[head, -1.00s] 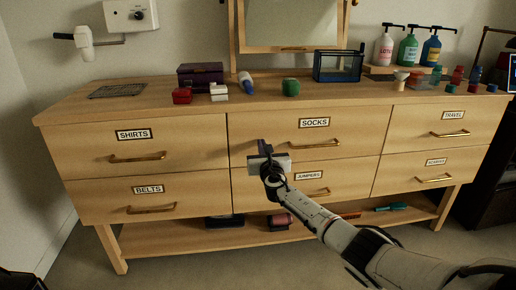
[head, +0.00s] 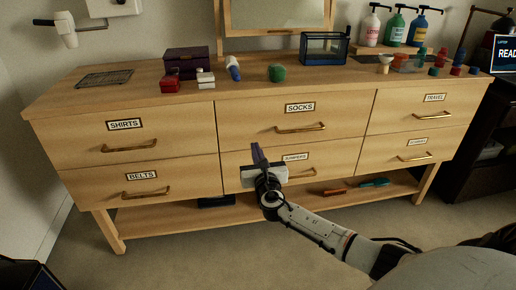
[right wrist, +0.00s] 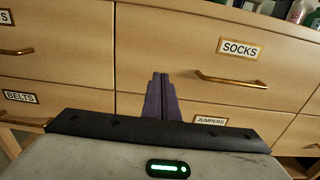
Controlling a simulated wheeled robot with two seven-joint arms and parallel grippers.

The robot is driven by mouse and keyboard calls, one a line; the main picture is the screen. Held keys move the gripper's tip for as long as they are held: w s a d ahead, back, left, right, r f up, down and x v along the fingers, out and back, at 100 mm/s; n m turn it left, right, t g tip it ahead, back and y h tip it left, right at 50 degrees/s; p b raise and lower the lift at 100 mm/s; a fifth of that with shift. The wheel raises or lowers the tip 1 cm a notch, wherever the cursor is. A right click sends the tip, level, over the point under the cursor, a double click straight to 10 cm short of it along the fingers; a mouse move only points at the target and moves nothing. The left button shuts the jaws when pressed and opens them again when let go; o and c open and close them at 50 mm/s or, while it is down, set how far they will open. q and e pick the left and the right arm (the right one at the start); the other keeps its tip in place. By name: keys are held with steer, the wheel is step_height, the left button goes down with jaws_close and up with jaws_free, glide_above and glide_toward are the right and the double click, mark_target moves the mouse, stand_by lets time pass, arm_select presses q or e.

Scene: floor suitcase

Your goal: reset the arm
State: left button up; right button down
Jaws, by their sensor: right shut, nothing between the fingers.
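My right gripper (head: 257,153) is in front of the dresser (head: 120,101), near the seam between the socks drawer (head: 340,110) and the jumpers drawer (head: 325,165). In the right wrist view its purple fingers (right wrist: 162,98) lie together, with nothing between them. They point toward the dresser front, left of the socks handle (right wrist: 232,80). I cannot tell the exact gap to the wood. My left gripper is not in view.
All the drawers look closed. The dresser top holds a purple box (head: 187,61), a green item (head: 277,72), a blue glass case (head: 324,47) and pump bottles (head: 393,27). Small items lie on the lower shelf (head: 160,219).

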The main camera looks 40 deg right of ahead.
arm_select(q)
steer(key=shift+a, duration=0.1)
arm_select(e)
steer(key=shift+v, duration=1)
steer(key=s+a+f+m+g+y+p, duration=0.5)
steer(key=s+a+f+m+y+p, duration=0.1)
steer(key=s+a+f+m, duration=0.85)
arm_select(q)
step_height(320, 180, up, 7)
steer(key=p, duration=0.4)
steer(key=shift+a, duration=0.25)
arm_select(e)
steer(key=s+a+r+m+g+y, duration=0.1)
steer(key=s+a+m+y, duration=0.1)
steer(key=s+a+m, duration=0.4)
steer(key=s+a+r+m+g+y, duration=0.1)
steer(key=s+a+r+m+y, duration=0.1)
steer(key=s+a+m, duration=0.5)
steer(key=s+a+y, duration=0.1)
steer(key=s+a, duration=0.2)
steer(key=s, duration=0.2)
steer(key=shift+r, duration=0.25)
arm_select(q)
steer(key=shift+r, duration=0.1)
arm_select(e)
steer(key=shift+a, duration=0.1)
